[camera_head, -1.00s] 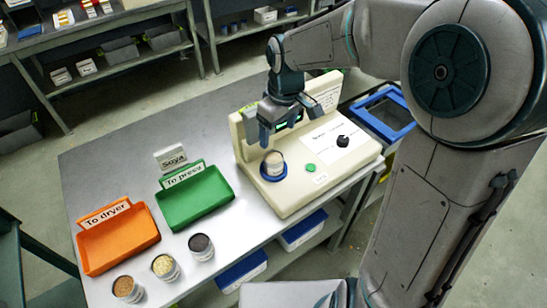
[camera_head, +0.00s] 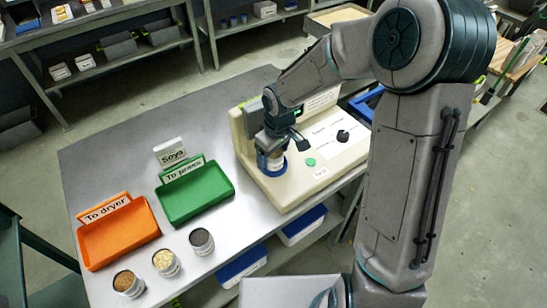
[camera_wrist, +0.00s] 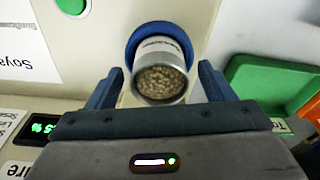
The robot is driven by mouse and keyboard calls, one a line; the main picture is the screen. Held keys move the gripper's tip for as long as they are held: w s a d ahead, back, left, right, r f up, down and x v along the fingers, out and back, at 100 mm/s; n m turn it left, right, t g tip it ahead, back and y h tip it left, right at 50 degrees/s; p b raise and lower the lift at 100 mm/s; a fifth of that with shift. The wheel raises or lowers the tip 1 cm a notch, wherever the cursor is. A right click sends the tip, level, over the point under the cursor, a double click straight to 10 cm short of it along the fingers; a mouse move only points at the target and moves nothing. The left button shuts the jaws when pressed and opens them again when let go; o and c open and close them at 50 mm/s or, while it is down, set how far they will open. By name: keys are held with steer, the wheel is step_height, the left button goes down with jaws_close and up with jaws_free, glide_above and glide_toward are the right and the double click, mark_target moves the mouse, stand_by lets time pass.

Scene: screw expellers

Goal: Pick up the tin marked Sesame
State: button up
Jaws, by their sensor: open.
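A tin of brownish seeds (camera_head: 270,162) stands on the blue ring of the cream machine (camera_head: 300,190). The tin (camera_wrist: 160,82) also shows in the wrist view, its label too oblique to read. My gripper (camera_head: 270,150) is over this tin; its open blue fingers (camera_wrist: 162,90) are on either side of it, with gaps visible. Three more open tins stand at the table's front: one with brown contents (camera_head: 128,283), one cream (camera_head: 166,262), one dark grey (camera_head: 201,241). I cannot read which tin is marked Sesame.
A green tray (camera_head: 195,198) marked "To press" and an orange tray (camera_head: 120,240) marked "To dryer" lie left of the machine. The table (camera_head: 110,160) is clear at back left.

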steer(key=shift+f, duration=0.1)
steer(key=shift+c, duration=0.2)
steer(key=c, duration=1)
steer(key=shift+s+d+r, duration=0.1)
steer(key=shift+r, duration=0.7)
steer(key=shift+s+d+f+b, duration=0.1)
steer(key=shift+s+d+b, duration=0.25)
steer(key=shift+s+d, duration=1.7)
steer(key=shift+s+d+r+b, duration=0.1)
steer(key=shift+s+d+b, duration=0.25)
steer(key=shift+s+d, duration=1.7)
steer(key=shift+s+d+f+b, duration=0.1)
steer(key=shift+s+d+b, duration=0.5)
steer(key=shift+s, duration=2.65)
